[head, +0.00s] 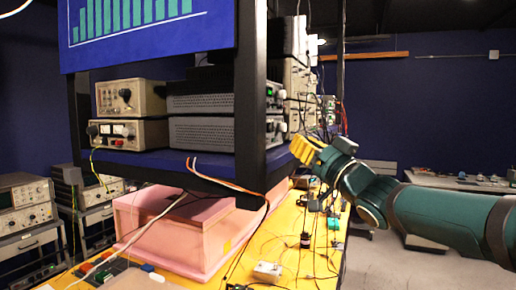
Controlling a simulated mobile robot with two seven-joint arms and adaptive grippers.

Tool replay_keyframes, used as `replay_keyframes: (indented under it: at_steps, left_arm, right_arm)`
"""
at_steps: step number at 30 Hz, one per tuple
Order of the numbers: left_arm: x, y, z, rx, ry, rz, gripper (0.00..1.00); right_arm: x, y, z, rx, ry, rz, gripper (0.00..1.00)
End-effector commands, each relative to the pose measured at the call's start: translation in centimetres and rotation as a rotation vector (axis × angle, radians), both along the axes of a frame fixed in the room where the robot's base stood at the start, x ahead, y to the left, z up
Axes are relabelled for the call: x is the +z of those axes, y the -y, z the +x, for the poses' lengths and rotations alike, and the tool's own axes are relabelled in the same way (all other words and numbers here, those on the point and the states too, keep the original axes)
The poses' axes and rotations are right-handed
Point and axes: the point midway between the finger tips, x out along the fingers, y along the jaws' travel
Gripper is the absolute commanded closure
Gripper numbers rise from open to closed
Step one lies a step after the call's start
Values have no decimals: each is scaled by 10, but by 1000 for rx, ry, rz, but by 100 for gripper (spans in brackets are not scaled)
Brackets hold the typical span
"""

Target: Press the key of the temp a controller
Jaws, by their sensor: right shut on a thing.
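My right arm comes in from the right, and its yellow-tipped gripper (308,150) is beside the right end of the blue instrument shelf. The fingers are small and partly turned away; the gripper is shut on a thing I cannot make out. Instruments with faces turned to the right stand at that end: an upper dark unit (200,103) and a lower dark unit (200,135). I cannot read any label, so I cannot tell which is the temp a controller, and no key can be made out. My left gripper is not in view.
A dark upright post (250,90) stands left of the gripper. A pink foam box (165,235) sits below the shelf on the yellow table (215,278). A white box (268,271) and loose cables lie on the table. Open floor shows at the right.

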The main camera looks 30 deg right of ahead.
Motion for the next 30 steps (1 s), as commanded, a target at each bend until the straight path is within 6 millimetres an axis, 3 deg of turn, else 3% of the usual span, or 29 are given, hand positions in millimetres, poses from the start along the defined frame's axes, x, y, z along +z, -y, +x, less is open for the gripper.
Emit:
replay_keyframes:
  at_steps: [13, 30]
  left_arm:
    - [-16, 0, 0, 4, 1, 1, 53]
    - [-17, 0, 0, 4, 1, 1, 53]
  right_arm:
    - [-1, -34, 39, 2, 1, -1, 100]
    - [0, -38, 44, 1, 1, 0, 100]
